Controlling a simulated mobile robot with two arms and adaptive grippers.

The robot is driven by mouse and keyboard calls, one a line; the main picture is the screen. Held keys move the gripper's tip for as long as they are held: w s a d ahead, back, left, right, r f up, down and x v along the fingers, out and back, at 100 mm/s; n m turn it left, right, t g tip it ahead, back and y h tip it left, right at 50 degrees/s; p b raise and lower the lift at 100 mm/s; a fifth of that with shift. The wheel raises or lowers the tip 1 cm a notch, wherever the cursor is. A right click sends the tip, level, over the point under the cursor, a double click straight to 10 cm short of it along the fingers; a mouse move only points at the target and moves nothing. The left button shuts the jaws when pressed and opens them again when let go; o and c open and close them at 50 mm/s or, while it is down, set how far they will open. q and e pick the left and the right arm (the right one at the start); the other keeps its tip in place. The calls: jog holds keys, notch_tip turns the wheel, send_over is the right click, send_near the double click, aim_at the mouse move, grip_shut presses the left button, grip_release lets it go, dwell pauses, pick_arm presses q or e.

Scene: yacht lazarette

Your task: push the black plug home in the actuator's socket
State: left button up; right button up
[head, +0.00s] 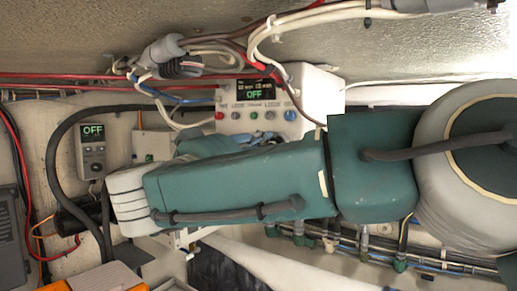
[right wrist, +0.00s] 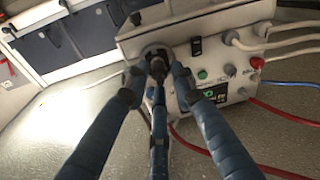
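My right gripper (right wrist: 157,76) has blue padded fingers that close in on the black plug (right wrist: 157,59) from several sides. The plug sits at the round grey socket (right wrist: 147,48) of the actuator (right wrist: 240,80), a white box with a display. Whether the plug is fully seated is hidden by the fingertips. In the head view the actuator (head: 322,92) reads OFF, and my teal right arm covers its lower part. My left gripper is out of view.
White hoses, red cables (head: 100,78) and grey fittings (head: 163,50) crowd the space above and beside the actuator. A small grey controller (head: 92,150) reading OFF hangs at left, inside a thick black cable's (head: 52,150) loop.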

jog(key=shift+o, duration=0.2)
jog(key=shift+s+a, duration=0.1)
jog(key=v, duration=0.7)
jog(key=shift+s, duration=0.2)
jog(key=shift+w+f, duration=0.1)
jog(key=shift+f, duration=0.05)
